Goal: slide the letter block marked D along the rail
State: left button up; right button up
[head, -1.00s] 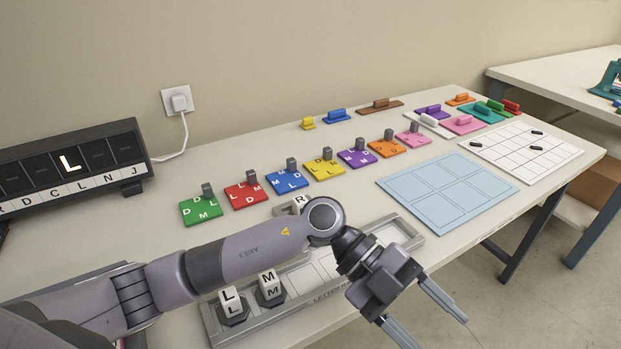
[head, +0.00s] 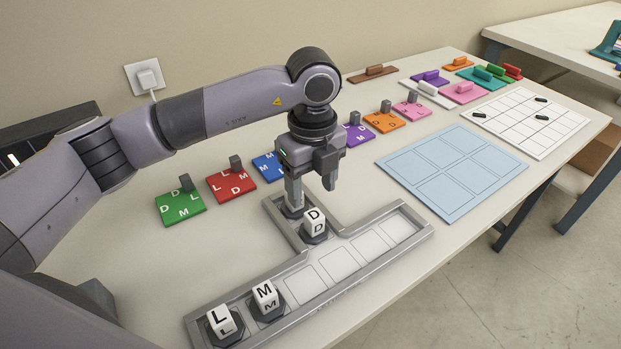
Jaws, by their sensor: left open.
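The white letter block marked D (head: 314,222) stands upright on a dark base in the short side branch of the grey rail (head: 408,239), near where the branch meets the long track. My left gripper (head: 311,190) points down just above and behind the D block. Its two fingers are apart, with nothing seen between them. One finger comes down over the far end of the side branch and hides what is there. Blocks L (head: 222,322) and M (head: 266,297) stand in the long track's near left end. My right gripper is out of view.
Coloured letter plates, such as green (head: 181,207) and red (head: 231,185), line the table behind the rail. A light blue grid mat (head: 453,172) and a white grid board (head: 527,121) lie to the right. The long track right of M is empty. My arm covers most of the dark display (head: 50,122).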

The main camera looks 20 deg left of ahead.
aim_at(312, 212)
pick_arm(q)
jog(key=shift+f, duration=0.15)
jog(key=shift+d+f, duration=0.1)
jog(key=shift+f, duration=3.35)
grip_shut()
